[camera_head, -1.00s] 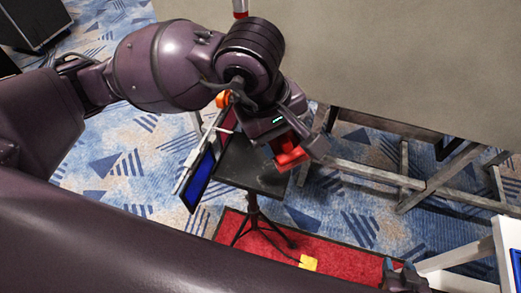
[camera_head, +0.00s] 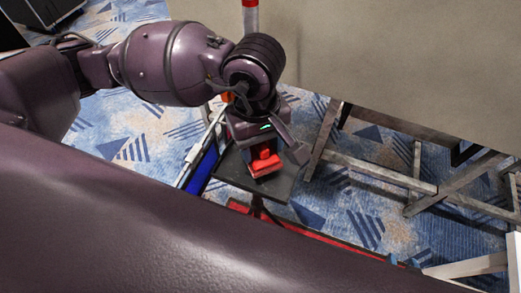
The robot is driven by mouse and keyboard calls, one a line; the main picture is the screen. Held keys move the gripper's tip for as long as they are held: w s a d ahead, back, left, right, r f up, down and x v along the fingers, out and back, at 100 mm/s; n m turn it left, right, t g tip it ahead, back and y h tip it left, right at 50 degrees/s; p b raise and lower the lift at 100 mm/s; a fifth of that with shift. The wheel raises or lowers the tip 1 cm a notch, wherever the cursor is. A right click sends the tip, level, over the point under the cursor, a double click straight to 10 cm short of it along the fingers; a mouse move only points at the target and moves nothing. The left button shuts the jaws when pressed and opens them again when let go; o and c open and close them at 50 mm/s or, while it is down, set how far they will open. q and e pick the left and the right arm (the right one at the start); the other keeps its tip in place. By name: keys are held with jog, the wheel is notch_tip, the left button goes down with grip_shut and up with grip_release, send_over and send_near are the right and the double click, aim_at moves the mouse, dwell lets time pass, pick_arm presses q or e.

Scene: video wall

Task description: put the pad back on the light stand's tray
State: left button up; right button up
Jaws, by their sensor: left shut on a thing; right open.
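The light stand's tray (camera_head: 226,171) is a dark square plate on a thin black pole, in the lower middle of the view. My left gripper (camera_head: 262,150) reaches down over the tray and is shut on the small red pad (camera_head: 265,167). The pad is over the tray's surface; I cannot tell whether it touches it. My arm in the foreground hides the lower part of the stand.
A blue-and-white panel (camera_head: 203,168) stands close to the tray's left side. Wooden trestle framing (camera_head: 380,176) under a large grey panel (camera_head: 400,70) is to the right. A red mat (camera_head: 325,243) lies below the stand. A dark case (camera_head: 38,15) is at top left.

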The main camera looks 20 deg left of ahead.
aim_at(260, 154)
pick_arm(q)
jog(key=shift+f, duration=1.6)
jog(key=shift+f, duration=0.1)
jog(key=o, duration=0.9)
jog(key=r, duration=0.8)
jog(key=w+a+r, duration=0.1)
jog(key=r, duration=0.3)
jog(key=shift+r, duration=0.1)
